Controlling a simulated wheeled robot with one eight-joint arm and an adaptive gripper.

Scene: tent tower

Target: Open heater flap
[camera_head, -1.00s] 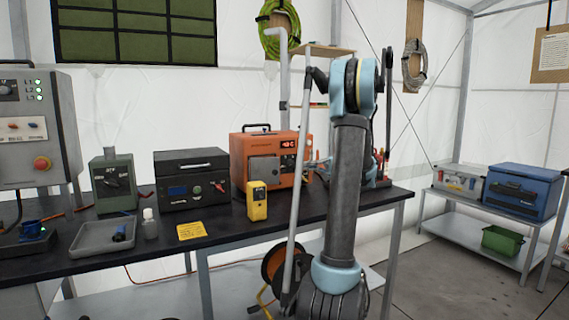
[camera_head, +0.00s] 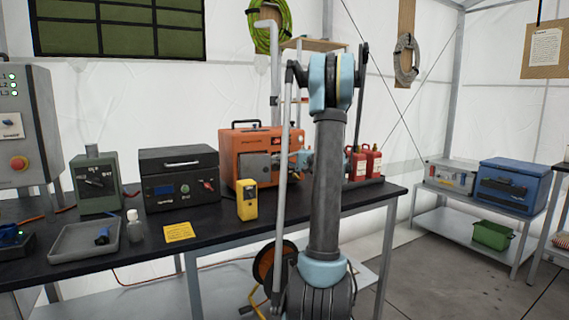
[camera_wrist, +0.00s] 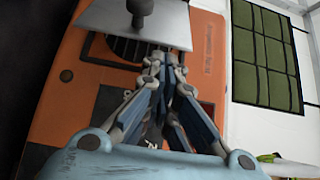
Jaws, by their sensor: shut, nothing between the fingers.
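The heater is an orange box (camera_head: 245,141) on the dark workbench, partly behind my arm. Its grey flap (camera_head: 255,167) is on the front face. In the wrist view the flap (camera_wrist: 150,25) is a grey plate with a dark knob (camera_wrist: 140,8). Dark vent slats (camera_wrist: 125,48) show past the flap's edge, so it appears to stand off the orange face (camera_wrist: 75,75). My gripper (camera_wrist: 163,62) is shut and empty, its fingertips close to that edge. I cannot tell whether they touch it. In the head view my gripper (camera_head: 296,160) is at the heater's right side, partly hidden by my arm.
A yellow handheld device (camera_head: 247,201) stands in front of the heater. A black case (camera_head: 178,178) is to its left. Red canisters (camera_head: 364,164) stand in a tray to the right of my arm. A cable reel (camera_head: 266,262) sits below the bench.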

